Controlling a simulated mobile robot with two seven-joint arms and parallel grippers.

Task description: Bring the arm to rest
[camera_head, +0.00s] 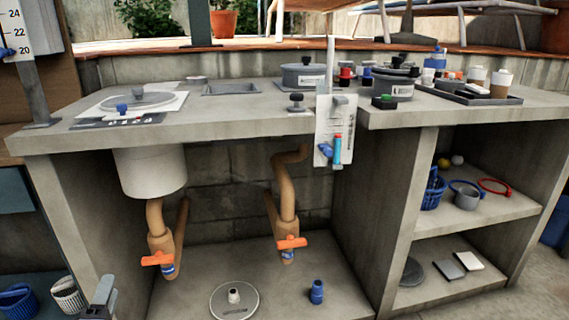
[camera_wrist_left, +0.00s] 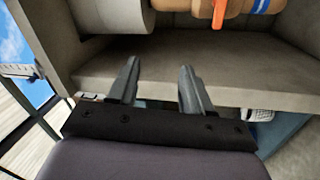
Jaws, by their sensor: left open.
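My left gripper (camera_head: 103,290) shows at the bottom left edge of the head view, low in front of the concrete counter (camera_head: 230,127). Only its tip end is in the picture there. In the left wrist view its two grey fingers (camera_wrist_left: 158,82) stand apart with nothing between them, so it is open and empty. Beyond the fingers is bare concrete of the counter's structure. My right gripper is in neither view.
Pipes with orange valve handles (camera_head: 157,259) (camera_head: 291,242) hang under the counter. A round lid (camera_head: 245,301) and a blue fitting (camera_head: 317,291) lie on the lower floor. A blue basket (camera_head: 17,301) and a white basket (camera_head: 67,295) stand left of my gripper.

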